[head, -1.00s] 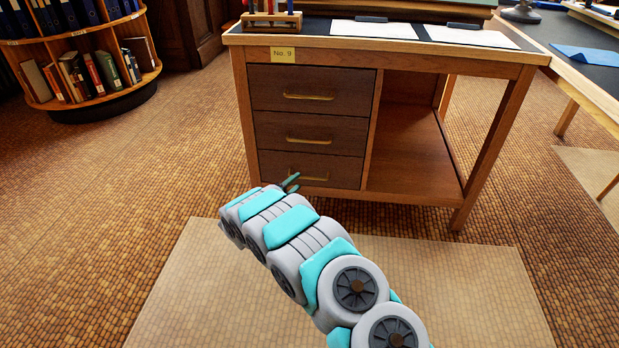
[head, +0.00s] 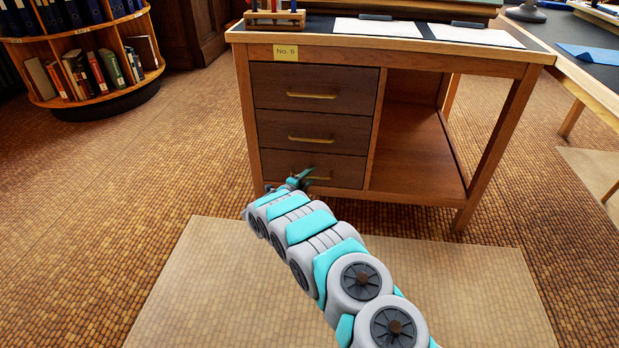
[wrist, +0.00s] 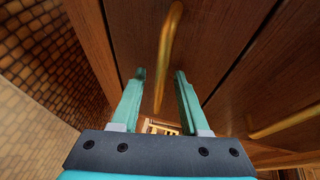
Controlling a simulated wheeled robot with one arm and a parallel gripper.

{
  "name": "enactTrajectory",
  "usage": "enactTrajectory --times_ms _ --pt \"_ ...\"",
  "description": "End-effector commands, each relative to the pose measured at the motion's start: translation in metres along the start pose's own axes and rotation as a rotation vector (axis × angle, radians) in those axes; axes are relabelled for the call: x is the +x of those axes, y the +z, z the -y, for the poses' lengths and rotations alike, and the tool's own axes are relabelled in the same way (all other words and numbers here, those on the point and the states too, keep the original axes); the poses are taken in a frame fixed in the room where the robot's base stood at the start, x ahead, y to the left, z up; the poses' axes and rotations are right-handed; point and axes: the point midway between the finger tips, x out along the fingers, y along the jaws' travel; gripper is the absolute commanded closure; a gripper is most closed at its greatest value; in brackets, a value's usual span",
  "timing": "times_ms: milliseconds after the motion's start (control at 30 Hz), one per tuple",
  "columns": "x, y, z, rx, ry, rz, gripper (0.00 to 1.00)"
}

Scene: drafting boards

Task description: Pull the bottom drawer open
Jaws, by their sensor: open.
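The desk's bottom drawer (head: 346,171) is shut, with a dark wood front and a brass bar handle (head: 322,177). My gripper (head: 302,178) is in front of that drawer, near the left part of its handle, which it partly covers in the head view. In the wrist view my gripper (wrist: 160,82) is open, with its two teal fingers apart. A brass handle (wrist: 167,50) runs between and beyond the fingertips there. I cannot tell whether the fingers touch it.
The middle drawer (head: 343,135) and top drawer (head: 350,90) above are shut. An open shelf bay (head: 415,150) is to their right. A round bookcase (head: 90,65) stands at left. The floor mat (head: 200,290) in front of the desk is clear of objects.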

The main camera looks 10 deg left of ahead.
Motion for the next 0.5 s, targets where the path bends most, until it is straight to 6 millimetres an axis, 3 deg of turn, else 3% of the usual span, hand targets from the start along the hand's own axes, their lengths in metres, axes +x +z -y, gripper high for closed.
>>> enactTrajectory --times_ms 100,500 --pt "-0.0001 0.0 0.0001 0.0 0.0 0.0 0.57" --pt "-0.0002 0.0 0.0001 0.0 0.0 0.0 1.0"
